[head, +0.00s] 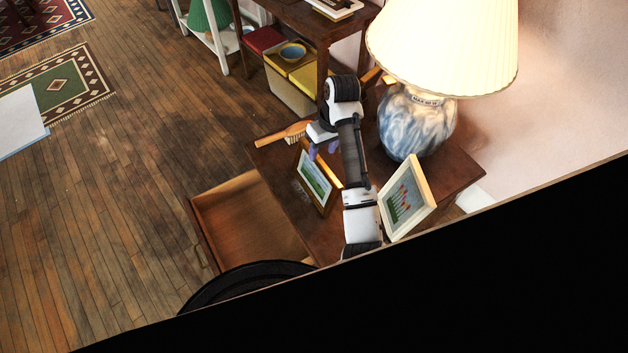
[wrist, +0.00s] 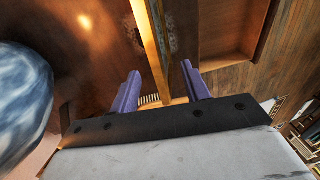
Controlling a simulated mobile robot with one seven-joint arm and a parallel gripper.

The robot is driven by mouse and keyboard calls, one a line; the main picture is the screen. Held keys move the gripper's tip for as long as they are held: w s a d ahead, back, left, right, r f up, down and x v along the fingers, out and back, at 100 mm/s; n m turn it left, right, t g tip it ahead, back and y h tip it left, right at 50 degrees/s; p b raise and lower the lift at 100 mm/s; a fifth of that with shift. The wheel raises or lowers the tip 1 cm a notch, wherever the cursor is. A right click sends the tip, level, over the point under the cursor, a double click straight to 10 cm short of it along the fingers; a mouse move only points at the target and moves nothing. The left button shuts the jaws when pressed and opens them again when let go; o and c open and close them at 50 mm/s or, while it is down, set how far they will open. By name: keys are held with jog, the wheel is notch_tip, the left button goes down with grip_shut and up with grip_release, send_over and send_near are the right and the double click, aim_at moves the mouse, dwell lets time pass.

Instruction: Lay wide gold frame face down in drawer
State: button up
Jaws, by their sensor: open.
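The wide gold frame (head: 316,181) stands upright, tilted, on the small wooden side table and shows a landscape picture. In the wrist view its gold edge (wrist: 150,45) runs between my two purple fingers. My gripper (head: 322,149) is open at the frame's upper edge; in the wrist view the gripper (wrist: 160,73) has a finger on either side of it. I cannot tell whether either finger touches it. The drawer (head: 246,222) is pulled out, and the part of its inside that shows looks empty. It also shows in the wrist view (wrist: 232,32).
A cream frame with a flower picture (head: 408,198) stands right of my arm. A blue and white lamp (head: 418,122) stands behind and shows close at left in the wrist view (wrist: 22,95). A wooden brush (head: 283,136) lies at the table's far left edge.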

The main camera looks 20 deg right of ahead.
jog(key=f+b, duration=0.1)
jog(key=f, duration=0.1)
jog(key=f+b, duration=0.1)
jog(key=w+f+b, duration=0.1)
jog(key=f, duration=0.1)
jog(key=shift+a+f+b, duration=0.3)
jog(key=shift+f+b, duration=0.05)
jog(key=shift+a+f+p, duration=0.1)
jog(key=shift+f+p, duration=0.4)
jog(key=shift+f, duration=0.15)
jog(key=shift+f, duration=0.25)
jog(key=shift+c, duration=0.4)
grip_shut()
